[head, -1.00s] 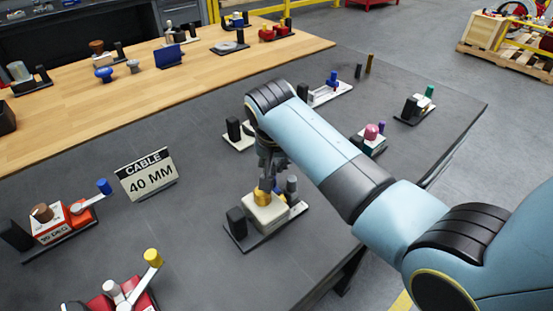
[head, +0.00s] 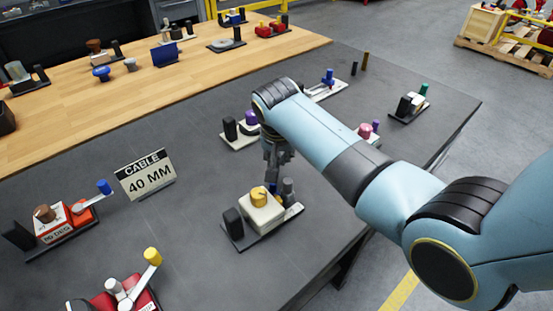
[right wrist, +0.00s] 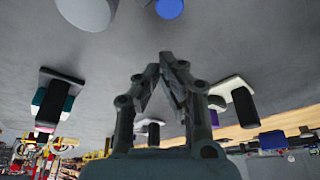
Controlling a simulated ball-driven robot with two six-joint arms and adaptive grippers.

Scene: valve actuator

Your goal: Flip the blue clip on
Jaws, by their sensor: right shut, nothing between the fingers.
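A blue upright piece (head: 328,77) stands on a white-based device at the back of the dark table in the head view. A blue-capped lever (head: 104,187) on a red device sits at the left. I cannot tell for certain which blue part is the clip. My right gripper (head: 272,184) points down, shut and empty, just behind the yellow knob (head: 259,196) of a cream box. It is well in front of the blue upright piece. In the right wrist view, the shut fingers (right wrist: 168,62) have a blue round part (right wrist: 170,8) beyond them at the top edge. My left gripper is out of view.
A "CABLE 40 MM" sign (head: 146,175) stands left of centre. A purple-knobbed device (head: 250,118) is behind my right gripper, and a pink-knobbed one (head: 365,130) is partly behind my arm. The dark table (head: 190,235) is bare between the sign and the cream box.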

